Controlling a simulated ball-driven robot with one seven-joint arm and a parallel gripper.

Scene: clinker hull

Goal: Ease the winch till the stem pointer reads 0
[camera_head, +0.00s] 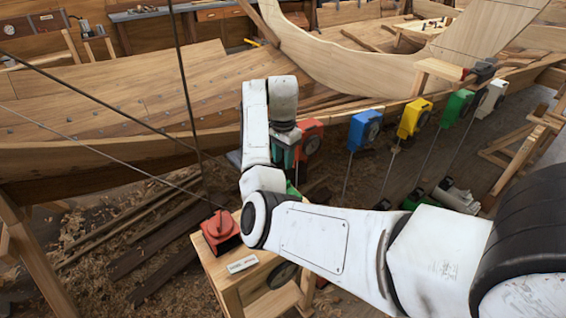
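A red winch-like unit (221,231) sits on a wooden stand (246,285) with a small label plate whose text I cannot read. Dark lines run up and left from near it. My white arm crosses in front of the stand's right side and bends up toward the hull. The winch and my gripper are apart. I cannot identify the stem pointer or its reading.
Blue (364,130), yellow (414,117), green (457,107) and white (492,98) units stand along the planked hull (120,95), with thin lines or rods below. Trestles (525,145) stand at right. Loose planks and shavings cover the floor at left.

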